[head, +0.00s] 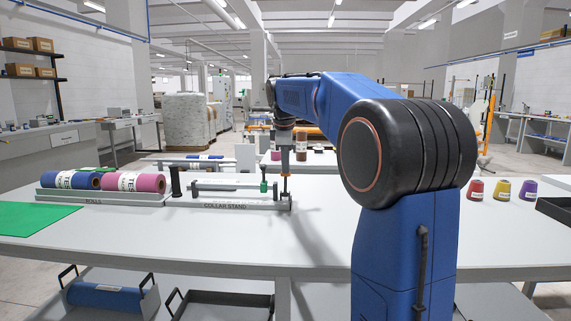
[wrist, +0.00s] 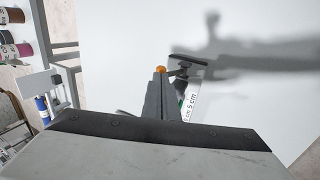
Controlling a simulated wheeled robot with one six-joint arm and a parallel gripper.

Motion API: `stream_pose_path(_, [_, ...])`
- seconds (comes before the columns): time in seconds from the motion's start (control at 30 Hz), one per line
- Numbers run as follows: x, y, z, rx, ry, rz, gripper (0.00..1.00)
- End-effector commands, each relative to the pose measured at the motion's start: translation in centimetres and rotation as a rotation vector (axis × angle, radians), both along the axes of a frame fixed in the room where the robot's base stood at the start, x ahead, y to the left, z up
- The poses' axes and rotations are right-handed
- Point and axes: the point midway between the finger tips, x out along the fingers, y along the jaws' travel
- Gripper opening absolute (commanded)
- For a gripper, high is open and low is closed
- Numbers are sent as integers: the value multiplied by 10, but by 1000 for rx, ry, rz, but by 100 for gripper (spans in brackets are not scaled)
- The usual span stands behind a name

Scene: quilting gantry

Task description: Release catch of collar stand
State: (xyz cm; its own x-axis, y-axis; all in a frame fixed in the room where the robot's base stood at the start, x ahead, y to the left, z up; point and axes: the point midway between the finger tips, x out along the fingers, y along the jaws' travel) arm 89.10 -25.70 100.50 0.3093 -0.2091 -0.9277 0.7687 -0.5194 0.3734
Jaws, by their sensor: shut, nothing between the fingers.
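The collar stand (head: 225,205) is a low light-grey base on the table, left of centre in the head view, carrying a horizontal grey bar (head: 225,185). A small green part (head: 264,186) stands upright near its right end. My gripper (head: 285,195) points down at that right end, just right of the green part. In the wrist view my gripper (wrist: 160,71) is shut and empty, with an orange tip. A dark lever-like part (wrist: 188,61) shows beside the tip, and it may be the catch. I cannot tell whether they touch. A sliver of green (wrist: 180,101) is partly hidden behind the fingers.
The rolls tray (head: 105,195) with a blue roll (head: 70,180) and a pink roll (head: 133,182) sits left of the stand. A dark spool (head: 175,182) stands between them. Red, yellow and purple cones (head: 502,190) stand at the right. The table's front middle is clear.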

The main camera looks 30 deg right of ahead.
Motion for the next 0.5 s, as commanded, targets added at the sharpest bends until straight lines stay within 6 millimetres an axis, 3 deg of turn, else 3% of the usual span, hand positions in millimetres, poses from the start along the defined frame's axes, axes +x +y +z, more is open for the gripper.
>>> stream_pose_path(0.5, [15, -10, -13, 1, 5, -1, 0])
